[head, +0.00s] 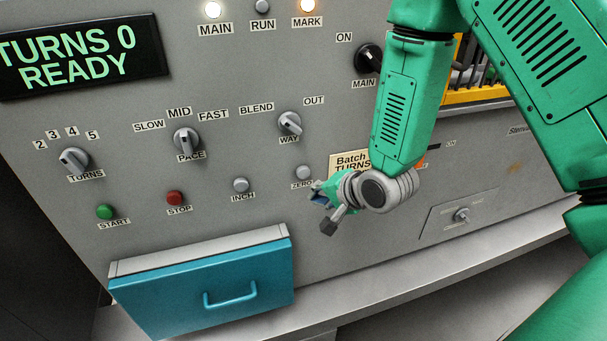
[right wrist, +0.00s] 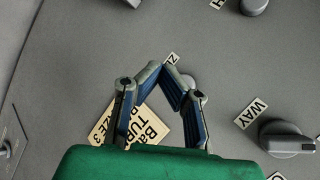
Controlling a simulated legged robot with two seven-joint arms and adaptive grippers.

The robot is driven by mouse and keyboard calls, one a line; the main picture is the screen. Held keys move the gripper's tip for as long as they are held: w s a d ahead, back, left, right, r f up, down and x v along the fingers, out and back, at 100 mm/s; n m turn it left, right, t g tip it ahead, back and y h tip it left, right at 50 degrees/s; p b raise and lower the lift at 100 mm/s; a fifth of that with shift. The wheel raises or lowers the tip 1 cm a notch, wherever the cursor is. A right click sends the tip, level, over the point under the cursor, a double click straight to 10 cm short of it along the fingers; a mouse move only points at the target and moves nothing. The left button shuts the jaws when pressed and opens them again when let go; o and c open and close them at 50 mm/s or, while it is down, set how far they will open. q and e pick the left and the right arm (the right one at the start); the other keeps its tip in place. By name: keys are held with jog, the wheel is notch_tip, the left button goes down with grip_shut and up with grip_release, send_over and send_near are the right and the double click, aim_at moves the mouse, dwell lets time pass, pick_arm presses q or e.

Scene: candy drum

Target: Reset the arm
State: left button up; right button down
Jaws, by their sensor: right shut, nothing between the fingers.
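My right gripper (head: 328,208) is at the end of the green right arm, in front of the grey control panel (head: 330,110). It is shut and empty. In the right wrist view its two blue-lined fingers (right wrist: 163,72) meet at the tips. They partly cover the batch card (right wrist: 150,128) and the ZERO button (right wrist: 188,80) behind them. In the head view the gripper is just below and right of the ZERO button (head: 303,171); whether it touches the panel cannot be told. My left gripper is not in view.
The display (head: 80,57) reads "TURNS 0 READY". The MAIN lamp (head: 212,9) and MARK lamp (head: 307,6) are lit. Knobs TURNS (head: 73,159), PACE (head: 186,140) and WAY (head: 289,123) lie left of the arm. A blue drawer (head: 200,290) juts out below.

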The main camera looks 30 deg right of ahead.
dwell(0.4)
jog(key=s+a+f+n+g+h+b, duration=0.1)
jog(key=s+f+n+g+b, duration=0.8)
jog(key=s+f, duration=1.8)
jog(key=a+f+n+b, duration=0.1)
jog(key=a+n, duration=0.1)
jog(key=n, duration=0.3)
jog(key=shift+s+a+h, duration=0.15)
jog(key=shift+s+h, duration=0.15)
jog(key=shift+s, duration=0.1)
